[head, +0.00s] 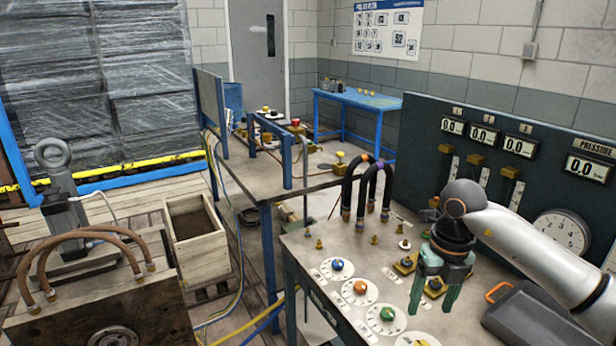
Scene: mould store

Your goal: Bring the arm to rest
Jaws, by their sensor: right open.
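My right arm (545,250) reaches in from the right edge over the console table. My right gripper (432,296) has green fingers that point down and stand apart, with nothing held between them. It hangs above the console top (310,245), to the right of the green knob; I cannot tell how high above the surface. My left gripper is not in this view.
Dials with a blue knob (337,265), an orange knob (361,287) and a green knob (387,314) line the console's front. Black hoses (367,183) arch behind. A gauge panel (412,125) stands at the back. A dark tray (545,322) lies right of the gripper.

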